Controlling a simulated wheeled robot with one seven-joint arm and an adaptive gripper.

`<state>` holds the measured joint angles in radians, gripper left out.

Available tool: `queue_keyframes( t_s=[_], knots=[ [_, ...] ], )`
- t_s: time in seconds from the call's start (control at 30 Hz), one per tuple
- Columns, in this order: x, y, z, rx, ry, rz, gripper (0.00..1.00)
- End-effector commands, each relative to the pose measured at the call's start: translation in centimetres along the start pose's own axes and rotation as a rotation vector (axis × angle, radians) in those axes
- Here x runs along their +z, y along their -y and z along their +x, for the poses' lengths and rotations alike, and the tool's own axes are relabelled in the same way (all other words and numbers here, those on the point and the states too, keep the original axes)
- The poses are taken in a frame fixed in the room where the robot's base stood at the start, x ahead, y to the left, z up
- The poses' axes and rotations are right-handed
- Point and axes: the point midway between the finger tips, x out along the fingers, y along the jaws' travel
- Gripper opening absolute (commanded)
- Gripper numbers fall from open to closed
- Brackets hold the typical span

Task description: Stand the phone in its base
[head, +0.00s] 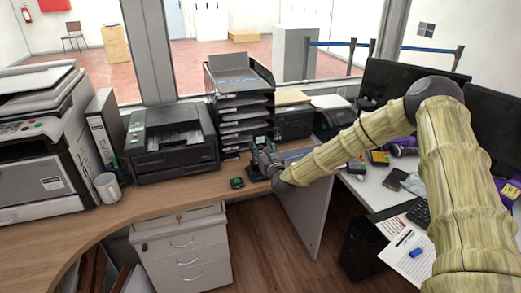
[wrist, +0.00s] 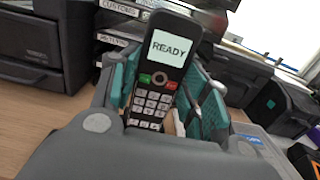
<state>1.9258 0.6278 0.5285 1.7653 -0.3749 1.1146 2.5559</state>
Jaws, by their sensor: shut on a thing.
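The phone (wrist: 165,75) is a black handset with a lit screen reading READY and a keypad, face toward me in the wrist view. My gripper (wrist: 160,98) is shut on it, with a teal pad on each side. The phone is roughly upright with a slight tilt; its lower end is hidden behind the gripper. In the head view my gripper (head: 267,158) is over the desk's back part, in front of the paper trays. A dark low piece (head: 255,173) shows beside it; I cannot tell whether this is the base or whether the phone touches it.
A small dark object with a green top (head: 237,183) lies on the wooden desk (head: 180,195) just left of the gripper. The paper trays (head: 240,105) stand close behind, a printer (head: 172,140) to the left. The desk between is clear.

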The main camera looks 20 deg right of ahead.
Motion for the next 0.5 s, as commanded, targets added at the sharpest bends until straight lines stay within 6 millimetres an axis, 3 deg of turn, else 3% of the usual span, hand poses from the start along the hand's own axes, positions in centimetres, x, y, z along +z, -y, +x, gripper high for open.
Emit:
queue_keyframes(
  t_s=[0.5],
  knots=[
    [-1.08,-0.01,0.01,0.000,0.000,-0.001,0.17]
  ],
)
